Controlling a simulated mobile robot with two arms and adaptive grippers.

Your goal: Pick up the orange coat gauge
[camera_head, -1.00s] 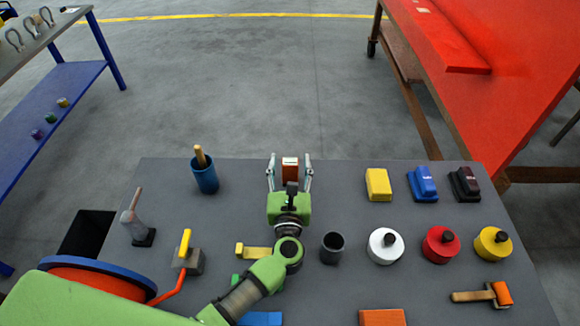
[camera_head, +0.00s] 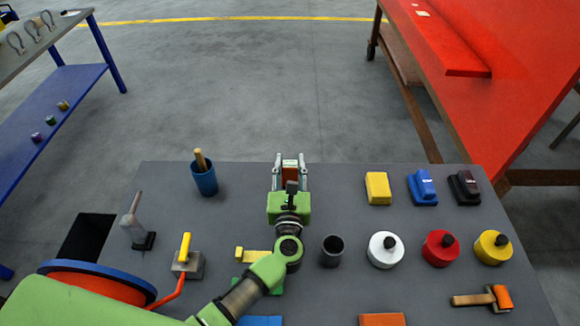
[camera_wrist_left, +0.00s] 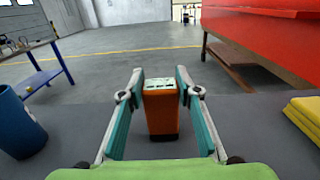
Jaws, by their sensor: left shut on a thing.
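The orange coat gauge (camera_head: 290,165) is at the far edge of the grey table, between the fingers of my left gripper (camera_head: 290,172). In the left wrist view the gauge (camera_wrist_left: 161,112) is an upright orange block with a pale top face and a dark base. The fingers of the left gripper (camera_wrist_left: 160,95) are closed on its two sides. I cannot tell whether its base touches the table. My right gripper is in neither view.
A blue cup with a wooden handle (camera_head: 205,180) stands to the left. Yellow (camera_head: 378,188), blue (camera_head: 423,186) and dark (camera_head: 464,186) blocks are to the right. White, red and yellow round containers (camera_head: 494,247) stand nearer. A dark cup (camera_head: 332,250) is beside my left arm.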

